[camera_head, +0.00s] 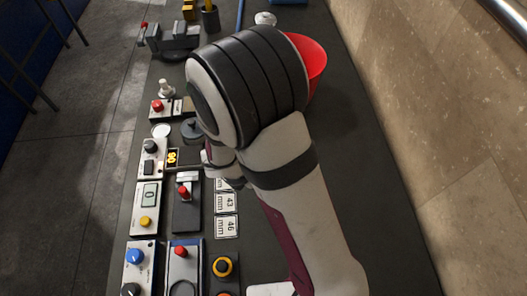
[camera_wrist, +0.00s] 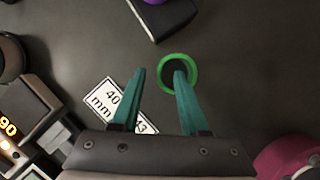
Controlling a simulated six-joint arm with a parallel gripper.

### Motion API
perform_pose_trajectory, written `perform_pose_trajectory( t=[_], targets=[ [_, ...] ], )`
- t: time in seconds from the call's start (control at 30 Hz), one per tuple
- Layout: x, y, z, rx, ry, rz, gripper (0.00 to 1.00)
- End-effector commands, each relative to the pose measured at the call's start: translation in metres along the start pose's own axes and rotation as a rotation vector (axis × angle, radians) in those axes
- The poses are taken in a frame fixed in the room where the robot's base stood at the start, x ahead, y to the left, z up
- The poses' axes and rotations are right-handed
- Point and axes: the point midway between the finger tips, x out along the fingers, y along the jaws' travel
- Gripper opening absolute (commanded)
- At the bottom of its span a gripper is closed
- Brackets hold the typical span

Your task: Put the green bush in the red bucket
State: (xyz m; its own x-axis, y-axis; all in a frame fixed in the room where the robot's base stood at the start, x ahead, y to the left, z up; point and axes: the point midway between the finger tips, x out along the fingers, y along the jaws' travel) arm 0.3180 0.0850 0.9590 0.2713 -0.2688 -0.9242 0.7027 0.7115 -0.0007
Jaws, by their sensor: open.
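The green bush (camera_wrist: 166,61) is a ring lying on the dark bench top in the wrist view. My gripper (camera_wrist: 159,72) is open with teal fingers. Its right fingertip appears over the ring's hole and the left fingertip is outside the ring, to its left. I cannot tell whether the right finger reaches into the hole or hangs above it. The red bucket (camera_head: 316,62) stands at the far right of the bench in the head view, partly hidden behind my arm. The bush and my fingers are hidden in the head view.
White number labels (camera_head: 227,202) lie left of my arm; one label (camera_wrist: 112,98) is near the left finger. Control boxes (camera_head: 147,207) with buttons line the left edge. A dark block (camera_wrist: 160,15) lies beyond the bush. The bench right of my arm is clear (camera_head: 365,170).

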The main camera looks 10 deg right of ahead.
Motion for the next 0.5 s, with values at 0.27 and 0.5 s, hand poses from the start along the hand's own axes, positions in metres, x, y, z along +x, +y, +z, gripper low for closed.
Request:
perform_pose_trajectory(
  t=[0.27,0.5],
  targets=[
    [0.0164,0.0002,-0.0003,0.001,0.001,0.001,0.44],
    [0.016,0.0001,-0.0003,0.002,0.001,0.001,0.12]
  ],
)
